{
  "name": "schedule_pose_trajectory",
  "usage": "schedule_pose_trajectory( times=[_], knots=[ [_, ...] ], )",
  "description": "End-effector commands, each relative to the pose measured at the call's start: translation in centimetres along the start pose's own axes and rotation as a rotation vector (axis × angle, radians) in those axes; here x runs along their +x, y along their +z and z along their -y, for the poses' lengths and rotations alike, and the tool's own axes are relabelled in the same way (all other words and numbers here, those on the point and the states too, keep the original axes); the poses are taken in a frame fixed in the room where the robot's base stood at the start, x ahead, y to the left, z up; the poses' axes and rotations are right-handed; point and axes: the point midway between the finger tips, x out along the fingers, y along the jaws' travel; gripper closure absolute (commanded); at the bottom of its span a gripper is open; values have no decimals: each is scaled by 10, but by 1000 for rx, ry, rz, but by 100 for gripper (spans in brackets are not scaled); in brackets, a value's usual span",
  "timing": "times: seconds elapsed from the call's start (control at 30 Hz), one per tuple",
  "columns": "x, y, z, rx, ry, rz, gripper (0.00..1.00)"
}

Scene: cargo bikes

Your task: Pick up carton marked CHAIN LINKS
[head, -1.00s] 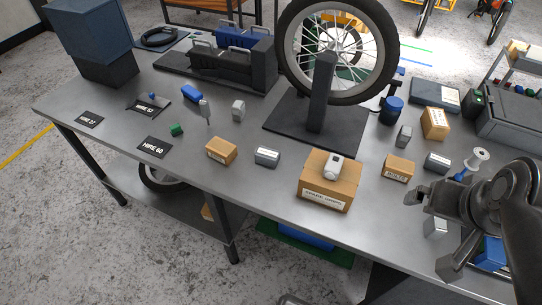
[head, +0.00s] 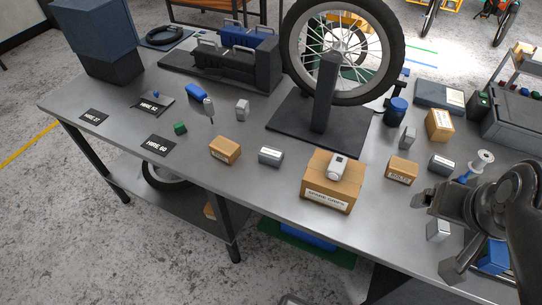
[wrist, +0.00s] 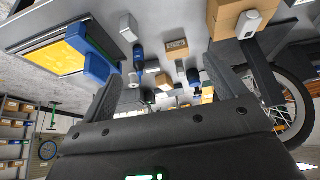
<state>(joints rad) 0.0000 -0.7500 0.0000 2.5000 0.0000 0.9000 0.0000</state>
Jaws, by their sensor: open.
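Several brown cartons stand on the grey workbench (head: 262,184). I cannot read CHAIN LINKS for certain on any label. A small carton (head: 225,150) sits left of centre, its label too small to read. A larger labelled carton (head: 322,190) near the front edge bears a white device (head: 338,167). A small carton whose label looks like BOLTS (head: 402,171) stands right of it. Another carton (head: 439,125) stands farther back. My gripper (head: 424,200) is at the right, over the front of the bench. The wrist view shows its fingers (wrist: 165,96) apart, with nothing between them.
A wheel on a black stand (head: 321,120) rises behind the cartons. Grey boxes (head: 270,156), a white spool (head: 484,157), a blue can (head: 396,110) and a grey case (head: 510,125) are nearby.

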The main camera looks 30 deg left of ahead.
Motion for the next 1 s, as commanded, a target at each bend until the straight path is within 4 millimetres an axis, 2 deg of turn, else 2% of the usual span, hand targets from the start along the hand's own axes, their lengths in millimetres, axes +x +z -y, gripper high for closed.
schedule_pose_trajectory(
  times=[0.13, 0.23, 0.47, 0.7, 0.87, 1.0],
  knots=[
    [0, -4, 3, -1, -5, 6, 11],
    [3, -16, 10, -3, -16, 26, 11],
    [19, -65, 53, -7, -57, 113, 11],
    [49, -108, 118, -13, -81, 209, 11],
    [74, -126, 170, -20, -86, 272, 11],
    [100, -134, 220, -28, -82, 326, 11]
  ],
)
